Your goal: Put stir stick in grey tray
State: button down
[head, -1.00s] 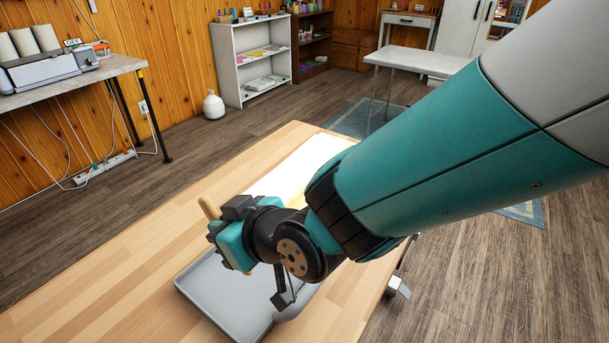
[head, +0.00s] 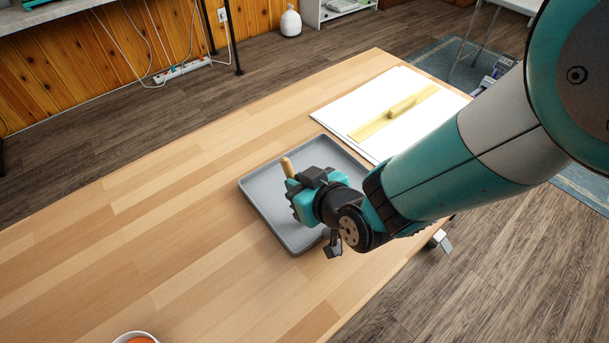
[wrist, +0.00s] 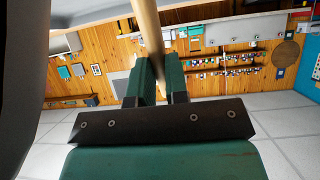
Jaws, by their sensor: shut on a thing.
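The stir stick (head: 287,167) is a pale wooden rod, and one end sticks up past my gripper in the head view. My gripper (head: 297,190) is shut on it, over the grey tray. In the wrist view the stick (wrist: 147,25) runs up from between the two fingers of my gripper (wrist: 152,78). The grey tray (head: 262,195) is a shallow rectangular tray with a raised rim, lying on the wooden table. My gripper and arm hide part of the tray. I cannot tell how high the stick is above it.
Behind the tray lies a white sheet (head: 340,112) with a yellow ruler-like strip (head: 365,128) and a small wooden-looking piece (head: 402,107) on it. A bowl with orange contents (head: 137,338) is at the near edge of the view. The wooden table (head: 180,230) is clear left of the tray.

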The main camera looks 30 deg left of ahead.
jog(key=c, duration=1.1)
grip_release()
jog(key=shift+f, duration=0.1)
jog(key=b+v, duration=0.2)
jog(key=v, duration=1)
